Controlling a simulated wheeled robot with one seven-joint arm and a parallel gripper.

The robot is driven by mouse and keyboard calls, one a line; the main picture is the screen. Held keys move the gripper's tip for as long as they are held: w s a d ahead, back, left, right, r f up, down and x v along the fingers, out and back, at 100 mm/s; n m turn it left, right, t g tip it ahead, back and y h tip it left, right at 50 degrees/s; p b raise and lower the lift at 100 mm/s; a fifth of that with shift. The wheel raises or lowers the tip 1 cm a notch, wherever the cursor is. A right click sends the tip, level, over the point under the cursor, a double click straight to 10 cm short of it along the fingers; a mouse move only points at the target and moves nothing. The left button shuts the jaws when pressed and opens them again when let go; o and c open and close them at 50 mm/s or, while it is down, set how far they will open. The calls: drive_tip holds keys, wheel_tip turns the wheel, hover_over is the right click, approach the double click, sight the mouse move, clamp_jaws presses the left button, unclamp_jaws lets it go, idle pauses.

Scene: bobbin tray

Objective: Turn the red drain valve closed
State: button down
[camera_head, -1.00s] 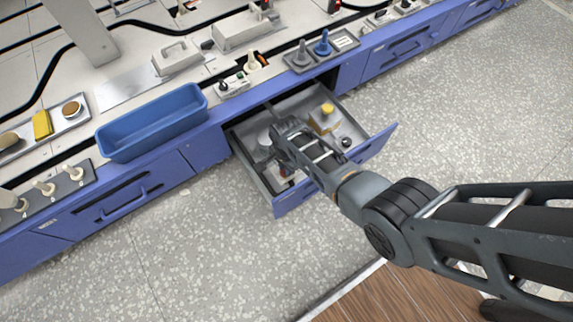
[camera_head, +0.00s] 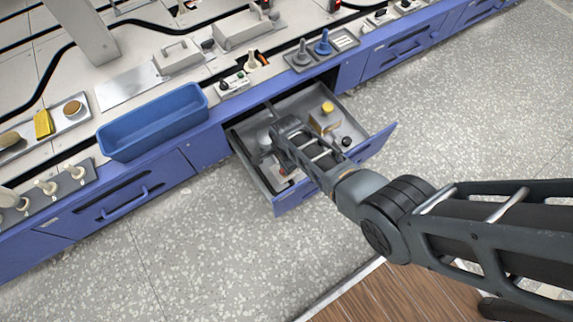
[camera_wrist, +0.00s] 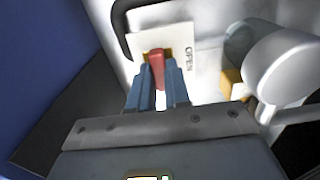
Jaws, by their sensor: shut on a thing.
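The red drain valve (camera_wrist: 156,66) has a narrow red lever set on a square pale plate (camera_wrist: 178,38) marked "OPEN" at its right. My gripper (camera_wrist: 158,88) is shut on the red lever, with a blue-grey finger on each side of it. The lever points toward the gripper in the wrist view. In the head view my gripper reaches down into the open drawer (camera_head: 262,184), at its left part. There the valve is mostly hidden by my arm.
A grey-white cylinder (camera_wrist: 290,62) stands close to the right of the gripper. A blue wall (camera_wrist: 40,60) lies at left. The drawer also holds a box with a yellow knob (camera_head: 327,108) and a black knob (camera_head: 346,141). A blue bin (camera_head: 152,122) sits on the bench.

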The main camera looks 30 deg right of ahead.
drive_tip(key=c, duration=1.1)
unclamp_jaws()
drive_tip(key=shift+r+p, duration=2.3)
drive_tip(key=shift+r, duration=1.6)
